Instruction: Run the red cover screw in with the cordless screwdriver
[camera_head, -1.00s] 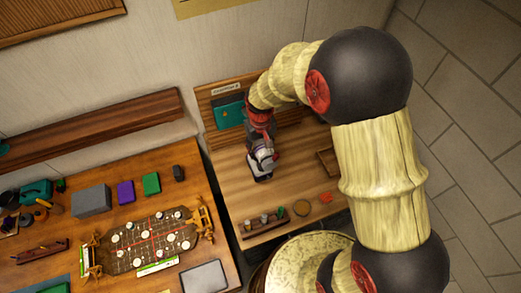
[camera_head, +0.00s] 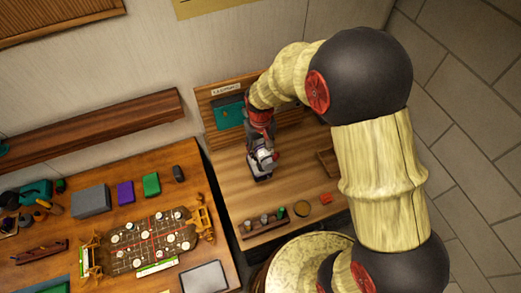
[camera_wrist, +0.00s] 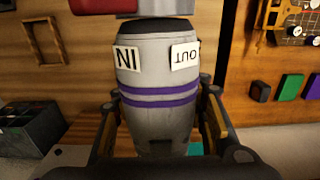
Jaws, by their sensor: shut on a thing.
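The cordless screwdriver (camera_wrist: 160,90) has a light grey body with two purple bands and labels reading IN and OUT. My gripper (camera_wrist: 163,120) is shut on it, one finger on each side in the wrist view. In the head view my gripper (camera_head: 262,150) is over the right-hand wooden bench, with the screwdriver (camera_head: 263,163) under it. The screwdriver's tip is not visible. The car chassis (camera_head: 120,262), dark with pale round spots and red lines, lies on the left bench, apart from the gripper. I cannot make out the red cover screw.
A rack of small items (camera_head: 264,224), a round brown dish (camera_head: 302,209) and a red piece (camera_head: 326,198) are along the right bench's front. Grey (camera_head: 91,201), purple (camera_head: 126,192) and green (camera_head: 151,184) blocks stand behind the chassis. A gap separates the benches.

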